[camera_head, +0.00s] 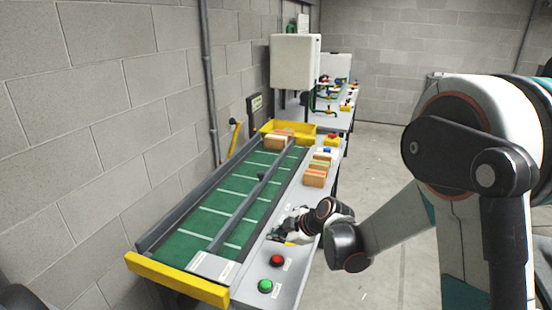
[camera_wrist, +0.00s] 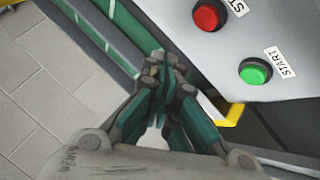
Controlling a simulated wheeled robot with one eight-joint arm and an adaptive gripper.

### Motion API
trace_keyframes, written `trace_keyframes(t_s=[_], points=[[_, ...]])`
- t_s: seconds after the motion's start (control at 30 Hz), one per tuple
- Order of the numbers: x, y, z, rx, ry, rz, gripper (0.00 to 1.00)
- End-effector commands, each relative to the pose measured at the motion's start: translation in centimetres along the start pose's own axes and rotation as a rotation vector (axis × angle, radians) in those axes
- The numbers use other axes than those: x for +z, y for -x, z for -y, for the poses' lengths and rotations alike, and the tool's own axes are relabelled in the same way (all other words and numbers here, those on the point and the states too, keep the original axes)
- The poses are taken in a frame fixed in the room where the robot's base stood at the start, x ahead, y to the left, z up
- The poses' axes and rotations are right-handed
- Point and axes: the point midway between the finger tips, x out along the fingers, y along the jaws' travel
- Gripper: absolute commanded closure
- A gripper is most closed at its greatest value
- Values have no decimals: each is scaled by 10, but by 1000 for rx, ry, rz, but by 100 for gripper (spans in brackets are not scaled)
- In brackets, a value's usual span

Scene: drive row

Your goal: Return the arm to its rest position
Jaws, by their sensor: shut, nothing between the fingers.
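My gripper (camera_wrist: 163,75) is shut and empty in the wrist view, its fingertips together. In that view it points toward the conveyor's edge, left of the red stop button (camera_wrist: 206,18) and the green start button (camera_wrist: 254,72). In the head view my arm reaches out from the right, and my gripper (camera_head: 284,232) is low over the grey side panel (camera_head: 293,256) of the conveyor. It is beyond the red button (camera_head: 277,260) and the green button (camera_head: 265,286) there. The arm's wrist partly hides the panel. I cannot tell whether the fingers touch it.
The green conveyor belt (camera_head: 207,221) runs along the block wall, with a yellow end bar (camera_head: 178,279) in front. Several wooden blocks (camera_head: 315,177) stand on the panel farther back. A yellow bin (camera_head: 305,131) and a white cabinet (camera_head: 294,62) are beyond. Floor (camera_head: 385,262) is clear to the right.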

Motion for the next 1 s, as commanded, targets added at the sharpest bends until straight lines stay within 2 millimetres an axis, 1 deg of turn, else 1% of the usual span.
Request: trace_keyframes(t_s=[0.17,0.2,0.27,0.4,0.47,0.6,0.77,0.8,1.0], points=[[-6,46,-2,11,-137,56,100],[-7,59,-1,16,-181,73,100],[-9,79,0,25,-246,98,100],[-11,122,8,53,-397,155,100],[-12,141,13,68,-461,178,100],[-12,182,28,111,-609,228,100],[-11,225,50,169,-777,280,100],[-10,235,56,185,-819,292,100],[-4,281,91,279,-1024,342,100]])
